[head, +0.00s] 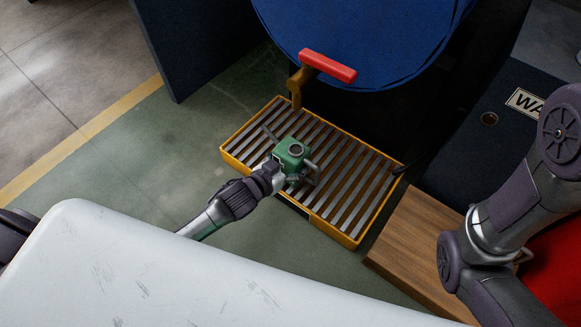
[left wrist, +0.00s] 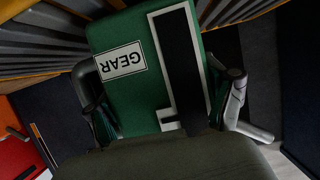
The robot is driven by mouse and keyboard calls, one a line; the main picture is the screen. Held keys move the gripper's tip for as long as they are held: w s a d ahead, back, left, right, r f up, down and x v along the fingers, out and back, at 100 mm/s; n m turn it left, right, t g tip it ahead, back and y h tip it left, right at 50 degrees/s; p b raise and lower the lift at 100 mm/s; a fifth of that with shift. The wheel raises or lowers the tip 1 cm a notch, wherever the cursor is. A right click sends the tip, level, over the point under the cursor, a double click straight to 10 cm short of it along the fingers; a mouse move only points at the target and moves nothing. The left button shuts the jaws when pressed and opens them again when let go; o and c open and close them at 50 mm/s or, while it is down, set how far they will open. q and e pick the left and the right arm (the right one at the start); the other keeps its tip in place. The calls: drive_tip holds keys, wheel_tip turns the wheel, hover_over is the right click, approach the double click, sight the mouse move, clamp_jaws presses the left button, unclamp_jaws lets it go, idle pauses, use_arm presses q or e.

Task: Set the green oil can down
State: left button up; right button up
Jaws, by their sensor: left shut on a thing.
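The green oil can (head: 293,150) is in my left gripper (head: 296,174), above the slatted grate of a yellow-framed tray (head: 343,238). Its round dark top opening faces up in the head view. I cannot tell whether its base touches the slats. In the left wrist view the can (left wrist: 130,88) fills the middle, with a white GEAR label that reads upside down and a dark stripe with a white border. The left gripper's fingers show on both sides of the can and are shut on it. My right arm shows at the right; its gripper is out of view.
A red-handled lever (head: 328,66) stands at the tray's back edge, before a large blue round part (head: 365,35). A wooden board (head: 425,235) lies right of the tray. A white surface (head: 150,270) fills the near left. Bare slats lie around the can.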

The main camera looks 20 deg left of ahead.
use_arm(q)
drive_tip(key=shift+f, duration=0.15)
drive_tip(key=o, duration=1.2)
drive_tip(key=shift+f, duration=0.1)
drive_tip(key=shift+c, duration=0.2)
